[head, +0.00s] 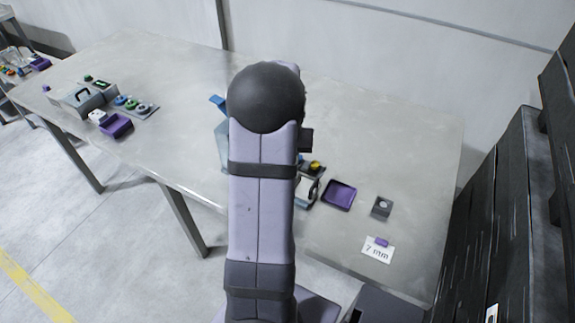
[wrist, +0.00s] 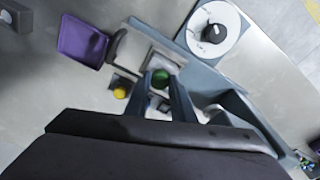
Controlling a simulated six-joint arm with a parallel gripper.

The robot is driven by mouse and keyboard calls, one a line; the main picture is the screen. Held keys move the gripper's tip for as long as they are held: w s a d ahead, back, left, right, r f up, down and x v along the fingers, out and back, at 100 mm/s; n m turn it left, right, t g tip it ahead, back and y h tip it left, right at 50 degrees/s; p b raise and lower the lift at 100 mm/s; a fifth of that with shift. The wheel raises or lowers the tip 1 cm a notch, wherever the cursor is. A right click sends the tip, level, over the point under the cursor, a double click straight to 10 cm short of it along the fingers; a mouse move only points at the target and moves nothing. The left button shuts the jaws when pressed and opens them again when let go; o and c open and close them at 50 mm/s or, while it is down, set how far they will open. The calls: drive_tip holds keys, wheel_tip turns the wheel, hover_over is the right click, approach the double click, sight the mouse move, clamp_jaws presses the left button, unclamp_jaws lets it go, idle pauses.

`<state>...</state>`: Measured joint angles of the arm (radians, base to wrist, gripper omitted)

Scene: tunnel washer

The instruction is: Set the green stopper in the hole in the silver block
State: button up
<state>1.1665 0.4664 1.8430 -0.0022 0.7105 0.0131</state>
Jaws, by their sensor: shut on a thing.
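My gripper (wrist: 170,95) reaches down over the cluttered part of the table, its two fingers shut on the green stopper (wrist: 160,78). The stopper shows as a dark green round top between the fingertips; its lower part is hidden. In the head view my arm hides the gripper and the stopper. A small grey, silvery block (head: 382,206) with a round light spot on top, which looks like the hole, stands on the right part of the table. Part of it shows at the top left corner of the wrist view (wrist: 14,17), well apart from the gripper.
A purple tray (head: 339,195) lies between the gripper and the block. A yellow-topped piece (wrist: 120,93) sits close beside the fingers. A white disc with a black knob (wrist: 213,33) is nearby. A "7 mm" card (head: 377,252) lies in front of the block. The table's back right is clear.

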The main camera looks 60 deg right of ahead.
idle(0.3)
drive_tip(key=o, duration=1.5)
drive_tip(key=shift+r+p, duration=3.2)
drive_tip(key=shift+r, duration=0.55)
drive_tip(key=shift+f, duration=0.15)
